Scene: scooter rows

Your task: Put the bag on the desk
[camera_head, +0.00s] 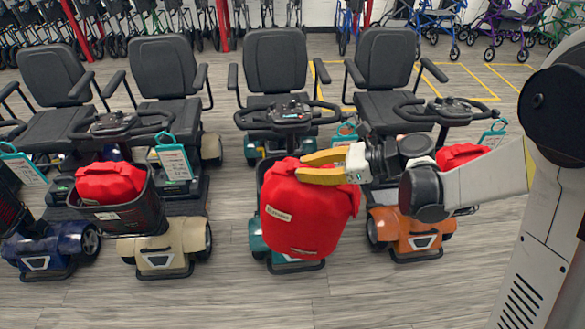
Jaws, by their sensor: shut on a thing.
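A large red bag (305,215) with a small pale label hangs in front of the teal scooter, in the middle of the view. My gripper (301,167) comes in from the right with its yellow fingers closed on the upper part of this bag. The bag hides most of the scooter's front basket, so I cannot tell whether it is clear of it. A second red bag (110,183) sits in the basket of the beige scooter to the left. A third red bag (459,155) is partly hidden behind my arm at the orange scooter. No desk shows.
Mobility scooters stand in a row: blue (48,248), beige (165,247), teal (297,264) and orange (413,236). Rollators (505,25) line the back wall. A red post (76,30) stands at the back left. The grey wood floor (300,305) in front is clear.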

